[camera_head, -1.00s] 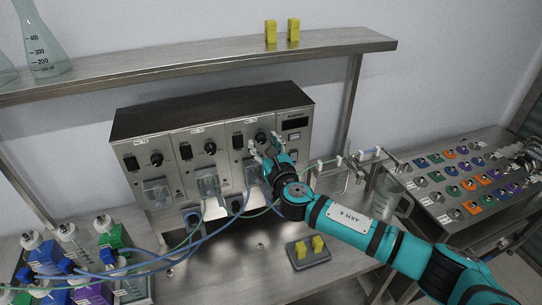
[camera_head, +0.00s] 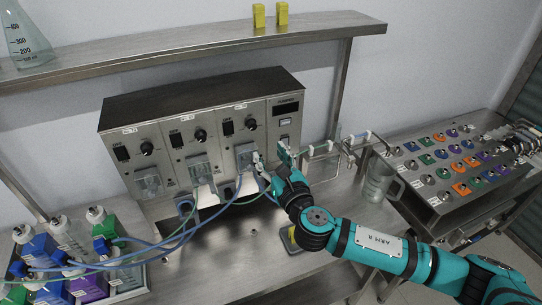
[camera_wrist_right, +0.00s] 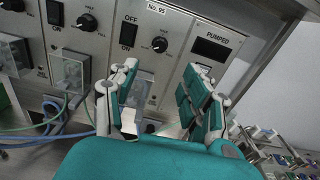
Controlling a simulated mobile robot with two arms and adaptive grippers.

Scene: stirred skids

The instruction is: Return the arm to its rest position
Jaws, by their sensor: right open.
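My right arm reaches in from the lower right of the head view. Its right gripper (camera_head: 271,158) is open and empty, in front of the lower right part of the steel pump unit (camera_head: 190,105). The two fingers also stand apart in the right wrist view (camera_wrist_right: 163,85), with the pump panel behind them. The module labelled No. 95, with its switch (camera_wrist_right: 127,34) and black knob (camera_wrist_right: 160,45), is just beyond the fingers. I cannot tell whether a fingertip touches the clear pump head (camera_head: 245,156). My left gripper is not in view.
Blue and green tubes (camera_head: 150,243) run from the pumps to capped bottles (camera_head: 70,240) at lower left. A clear jug (camera_head: 380,182) stands right of the gripper, near a rack of coloured knobs (camera_head: 460,160). A shelf (camera_head: 190,48) spans above. A tray (camera_head: 288,241) is partly hidden by my arm.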

